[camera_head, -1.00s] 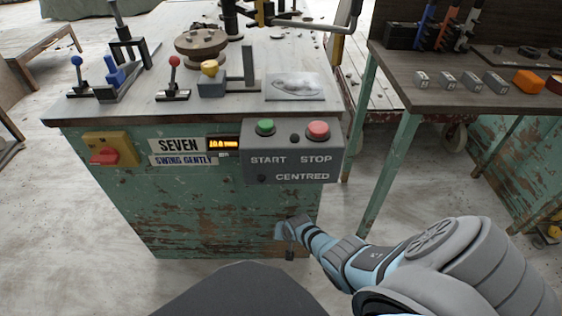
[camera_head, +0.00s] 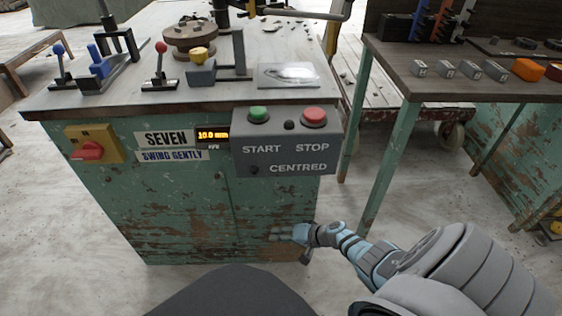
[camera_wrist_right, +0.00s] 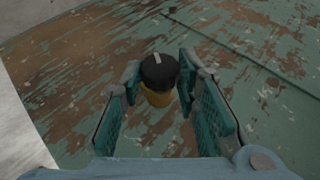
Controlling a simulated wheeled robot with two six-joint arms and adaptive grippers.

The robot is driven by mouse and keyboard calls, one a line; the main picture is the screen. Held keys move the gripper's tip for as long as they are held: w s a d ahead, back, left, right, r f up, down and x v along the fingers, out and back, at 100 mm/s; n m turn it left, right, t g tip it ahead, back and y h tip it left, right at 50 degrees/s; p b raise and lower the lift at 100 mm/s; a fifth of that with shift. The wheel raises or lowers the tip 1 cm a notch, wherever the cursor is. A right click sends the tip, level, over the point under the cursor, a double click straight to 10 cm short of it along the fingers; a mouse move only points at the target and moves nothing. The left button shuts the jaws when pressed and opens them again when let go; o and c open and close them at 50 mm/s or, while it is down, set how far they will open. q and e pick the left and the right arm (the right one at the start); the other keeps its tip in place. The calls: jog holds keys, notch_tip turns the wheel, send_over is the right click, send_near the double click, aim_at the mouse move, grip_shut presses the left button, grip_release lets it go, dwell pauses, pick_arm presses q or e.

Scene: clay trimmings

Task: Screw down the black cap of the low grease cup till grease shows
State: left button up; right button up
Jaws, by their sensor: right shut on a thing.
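The low grease cup shows in the right wrist view as a brass-yellow body (camera_wrist_right: 157,98) on the worn green cabinet front, topped by its round black cap (camera_wrist_right: 160,72) with a pale mark on it. My right gripper (camera_wrist_right: 159,66) has one finger on each side of the black cap and is shut on it. In the head view my right gripper (camera_head: 283,234) is low against the cabinet front, below the button box, and hides the cup there. I see no grease clearly. My left gripper is not in view.
The button box (camera_head: 283,165) juts out above my right gripper. The cabinet's top (camera_head: 120,98) carries levers and a plate. A dark wooden table (camera_head: 440,88) with small parts stands at the right.

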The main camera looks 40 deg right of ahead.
jog(key=shift+a, duration=0.2)
jog(key=o, duration=1.2)
jog(key=shift+c, duration=0.2)
jog(key=shift+d, duration=0.1)
jog(key=shift+s+d, duration=0.1)
jog(key=shift+s, duration=0.05)
jog(key=v, duration=1.1)
jog(key=shift+r, duration=0.25)
jog(key=shift+s+d, duration=0.1)
